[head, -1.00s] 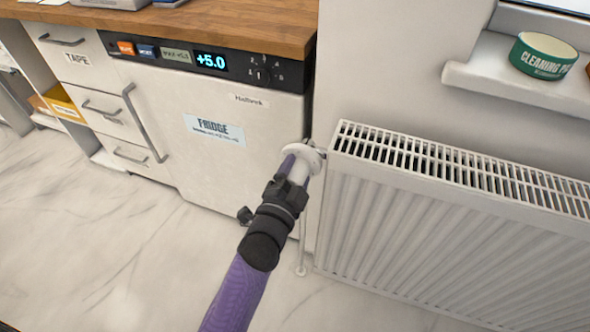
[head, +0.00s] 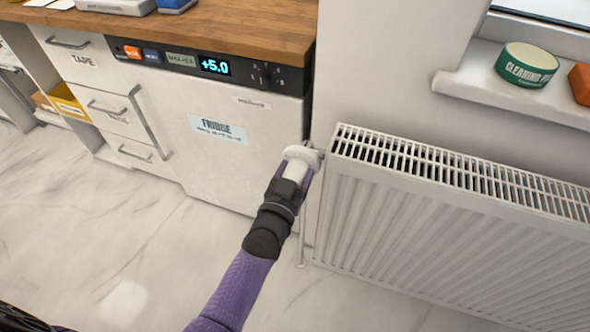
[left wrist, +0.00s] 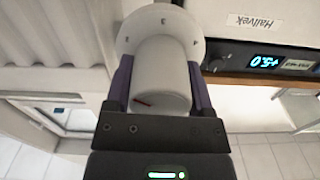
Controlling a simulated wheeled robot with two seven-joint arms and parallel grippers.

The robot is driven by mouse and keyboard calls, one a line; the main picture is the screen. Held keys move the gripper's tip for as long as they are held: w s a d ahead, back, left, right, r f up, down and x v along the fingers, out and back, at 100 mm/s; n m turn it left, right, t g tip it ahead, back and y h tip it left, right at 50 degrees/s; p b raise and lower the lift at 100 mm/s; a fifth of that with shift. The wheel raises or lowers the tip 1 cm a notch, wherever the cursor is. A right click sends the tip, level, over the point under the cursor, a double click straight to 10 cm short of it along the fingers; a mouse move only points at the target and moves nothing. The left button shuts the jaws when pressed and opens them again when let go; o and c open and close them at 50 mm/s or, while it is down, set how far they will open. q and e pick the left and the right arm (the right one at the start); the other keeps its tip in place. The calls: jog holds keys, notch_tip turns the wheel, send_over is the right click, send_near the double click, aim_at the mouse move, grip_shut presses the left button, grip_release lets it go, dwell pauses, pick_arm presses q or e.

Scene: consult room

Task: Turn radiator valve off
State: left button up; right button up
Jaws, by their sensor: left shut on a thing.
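The white radiator valve (head: 303,153) sits at the upper left end of the white radiator (head: 440,230), beside the fridge. My left gripper (head: 297,170) is around the valve's knob. In the left wrist view, the round white knob (left wrist: 161,75) lies between the two purple fingers of the left gripper (left wrist: 160,88), which are shut on its sides. A short red mark shows on the knob, and small dark marks show on the wider white collar (left wrist: 162,25) behind it. My right gripper is not in view.
The fridge (head: 240,165) stands close on the left under a wooden worktop (head: 200,25). Drawers (head: 90,65) are further left. The marble floor in front is clear.

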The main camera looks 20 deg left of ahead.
pick_arm(q)
jog(key=n, duration=0.3)
jog(key=shift+n+p, duration=0.3)
jog(key=shift+p, duration=0.05)
jog(key=n, duration=0.2)
jog(key=shift+a+n, duration=0.1)
jog(key=shift+n, duration=0.3)
jog(key=n, duration=0.5)
jog(key=shift+f, duration=0.1)
jog(key=n, duration=0.4)
jog(key=shift+f, duration=0.1)
jog(key=n+b, duration=0.1)
jog(key=n, duration=0.3)
jog(key=shift+n+b, duration=0.3)
jog(key=n+b, duration=0.1)
jog(key=n, duration=0.2)
jog(key=shift+n, duration=0.8)
